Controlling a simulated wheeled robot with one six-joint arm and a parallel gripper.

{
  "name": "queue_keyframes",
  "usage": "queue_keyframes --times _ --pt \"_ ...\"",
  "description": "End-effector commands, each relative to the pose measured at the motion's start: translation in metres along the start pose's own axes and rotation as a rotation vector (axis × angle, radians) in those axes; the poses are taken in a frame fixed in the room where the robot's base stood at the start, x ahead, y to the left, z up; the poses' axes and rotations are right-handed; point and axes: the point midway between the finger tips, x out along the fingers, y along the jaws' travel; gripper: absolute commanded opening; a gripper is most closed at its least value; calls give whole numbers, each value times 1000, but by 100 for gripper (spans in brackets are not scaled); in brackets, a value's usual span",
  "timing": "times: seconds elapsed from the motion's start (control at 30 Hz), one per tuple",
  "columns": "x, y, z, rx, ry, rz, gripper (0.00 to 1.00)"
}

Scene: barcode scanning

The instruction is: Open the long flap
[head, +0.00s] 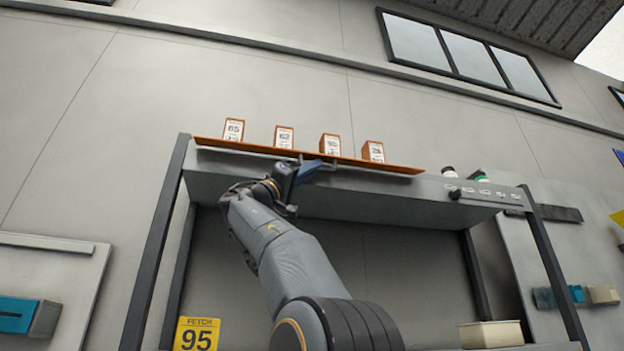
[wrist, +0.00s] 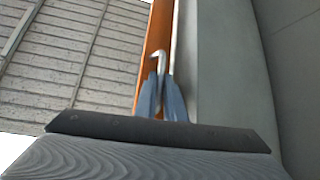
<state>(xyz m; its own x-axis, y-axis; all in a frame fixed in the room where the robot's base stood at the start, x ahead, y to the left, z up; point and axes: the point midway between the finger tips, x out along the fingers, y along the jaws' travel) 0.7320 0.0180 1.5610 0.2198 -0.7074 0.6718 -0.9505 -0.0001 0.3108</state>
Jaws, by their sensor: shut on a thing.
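The long flap (head: 250,149) is an orange strip along the top front edge of the grey shelf unit (head: 380,198). It also shows in the wrist view (wrist: 156,35), running upward away from the camera. My gripper (head: 325,163) is at the middle of the flap, at its lower edge. In the wrist view the blue-grey fingers (wrist: 162,92) are together around a small pale hooked piece (wrist: 158,58) beside the orange strip. How that piece joins the flap is hard to tell.
Several orange boxes with white labels, one of them the leftmost box (head: 233,130), stand behind the flap. Small bottles (head: 449,172) stand at the shelf's right end. A yellow sign reading 95 (head: 196,335) and a pale bin (head: 490,334) are lower down.

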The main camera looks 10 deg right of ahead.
Motion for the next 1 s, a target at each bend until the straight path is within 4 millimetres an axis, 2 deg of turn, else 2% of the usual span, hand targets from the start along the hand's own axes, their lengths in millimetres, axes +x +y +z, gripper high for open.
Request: queue_keyframes --times 0.1,0.13,0.23,0.63,0.77,1.0 --pt "0 0 -1 0 4 -1 0" --pt "0 0 -1 0 4 -1 11" --pt "0 1 -1 0 3 -1 28" --pt "-5 1 0 1 1 0 28" --pt "-20 -1 0 1 2 -2 28" --pt "-59 -1 0 1 3 -3 28"
